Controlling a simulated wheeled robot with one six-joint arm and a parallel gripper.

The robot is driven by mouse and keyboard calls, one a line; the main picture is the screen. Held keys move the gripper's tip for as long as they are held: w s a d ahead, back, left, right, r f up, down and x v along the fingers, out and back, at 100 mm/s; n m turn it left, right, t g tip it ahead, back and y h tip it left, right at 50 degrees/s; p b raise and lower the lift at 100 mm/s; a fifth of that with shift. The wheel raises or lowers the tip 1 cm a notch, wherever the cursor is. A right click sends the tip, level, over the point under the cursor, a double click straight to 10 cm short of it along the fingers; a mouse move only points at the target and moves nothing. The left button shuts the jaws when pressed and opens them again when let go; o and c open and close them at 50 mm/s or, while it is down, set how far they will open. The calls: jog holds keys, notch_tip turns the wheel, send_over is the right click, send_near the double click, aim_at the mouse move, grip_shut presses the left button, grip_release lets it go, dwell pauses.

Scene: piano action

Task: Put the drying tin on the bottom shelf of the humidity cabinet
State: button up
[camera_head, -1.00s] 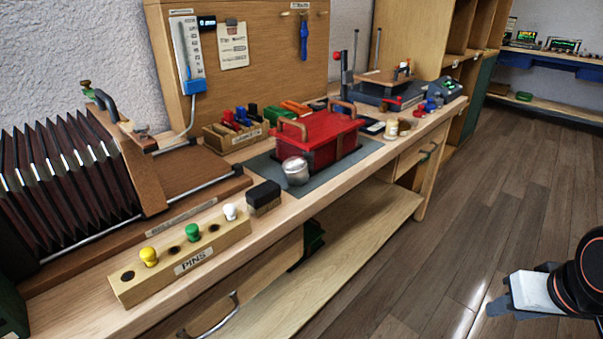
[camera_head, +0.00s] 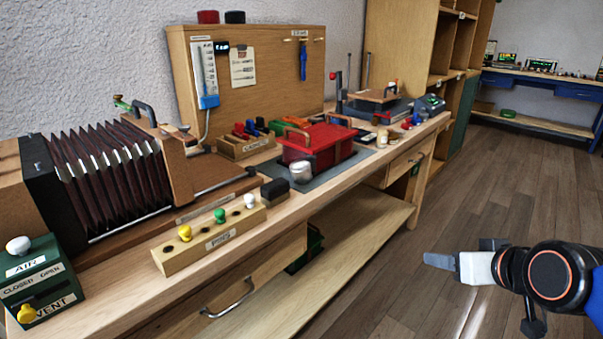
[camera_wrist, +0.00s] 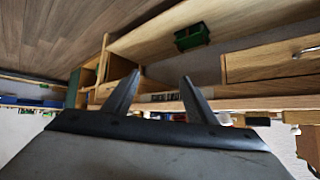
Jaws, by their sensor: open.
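A small silvery round tin (camera_head: 301,172), which may be the drying tin, stands on the grey mat on the bench, in front of the red box. No label on it can be read. A tall wooden cabinet with open compartments (camera_head: 450,45) stands past the bench's far end; I cannot tell whether it is the humidity cabinet. My gripper (camera_head: 440,262) is out over the floor, right of the bench and well apart from the tin. In the wrist view my gripper (camera_wrist: 155,88) has its two fingers spread, with nothing between them.
The workbench (camera_head: 345,190) holds a pin block (camera_head: 210,240), a red box (camera_head: 320,143), bellows (camera_head: 110,180) and a green valve box (camera_head: 40,285). A green bin (camera_head: 306,250) sits on its lower shelf. The wooden floor (camera_head: 480,190) on the right is clear.

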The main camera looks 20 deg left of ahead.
jog(key=w+a+r+n+t+y, duration=0.1)
jog(key=w+a+r+y, duration=0.1)
jog(key=a, duration=0.6)
jog(key=w+a+r+n+t+y, duration=0.1)
jog(key=w+a+t+y, duration=0.1)
jog(key=a, duration=0.6)
jog(key=n+t+y, duration=0.1)
jog(key=t+y, duration=0.1)
jog(key=t, duration=0.1)
send_near(304, 173)
jog(key=x, duration=1.1)
jog(key=c, duration=0.9)
jog(key=shift+o, duration=0.2)
jog(key=shift+r, duration=0.1)
